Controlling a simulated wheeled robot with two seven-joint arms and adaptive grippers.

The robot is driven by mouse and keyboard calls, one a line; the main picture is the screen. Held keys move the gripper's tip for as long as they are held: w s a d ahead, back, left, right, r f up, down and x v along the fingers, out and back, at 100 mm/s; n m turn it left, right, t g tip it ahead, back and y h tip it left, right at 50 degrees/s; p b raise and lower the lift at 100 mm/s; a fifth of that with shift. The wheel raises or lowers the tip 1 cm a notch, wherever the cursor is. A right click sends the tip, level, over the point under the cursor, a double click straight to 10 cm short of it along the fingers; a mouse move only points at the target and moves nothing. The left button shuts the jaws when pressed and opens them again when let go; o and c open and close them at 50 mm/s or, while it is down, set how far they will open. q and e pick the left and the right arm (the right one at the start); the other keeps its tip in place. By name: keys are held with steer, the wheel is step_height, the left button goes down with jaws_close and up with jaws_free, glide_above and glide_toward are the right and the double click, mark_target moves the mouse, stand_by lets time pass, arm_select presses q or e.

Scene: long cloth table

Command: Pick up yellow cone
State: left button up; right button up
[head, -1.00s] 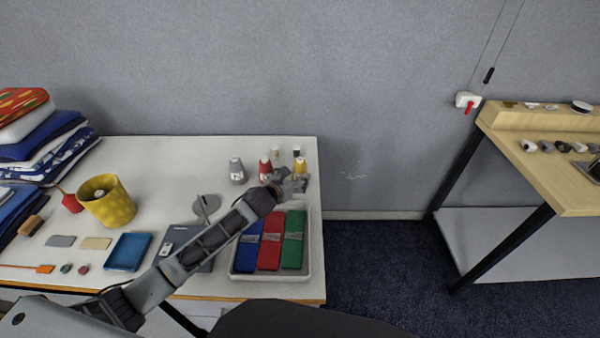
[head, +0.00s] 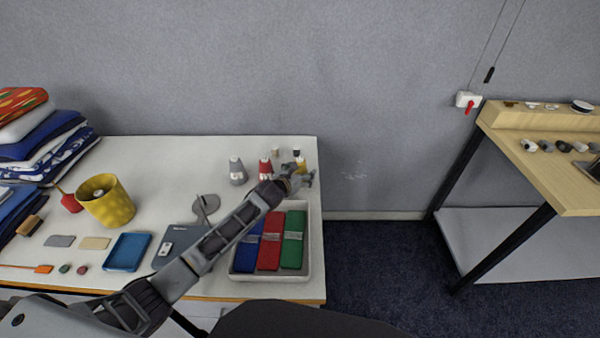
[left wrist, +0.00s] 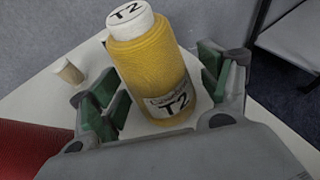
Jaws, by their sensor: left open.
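The yellow cone (left wrist: 158,68) is a thread cone with a white top and a label reading T2. It stands upright between the open fingers of my left gripper (left wrist: 160,95) in the left wrist view, with a gap at the right finger. In the head view the yellow cone (head: 301,162) is partly hidden behind my left gripper (head: 302,176) at the table's back right corner. I see no clear contact between the fingers and the cone. My right gripper is not in view.
A red cone (head: 265,168) and a grey cone (head: 238,171) stand left of it, with small spools (head: 275,152) behind. A white tray (head: 311,250) with blue, red and green folded cloths lies in front. The table's right edge is close.

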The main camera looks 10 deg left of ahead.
mark_target(300, 158)
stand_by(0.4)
arm_select(q)
steer(key=c, duration=1.2)
steer(key=shift+r, duration=0.1)
steer(key=shift+r+p, duration=0.45)
steer(key=shift+r, duration=4.5)
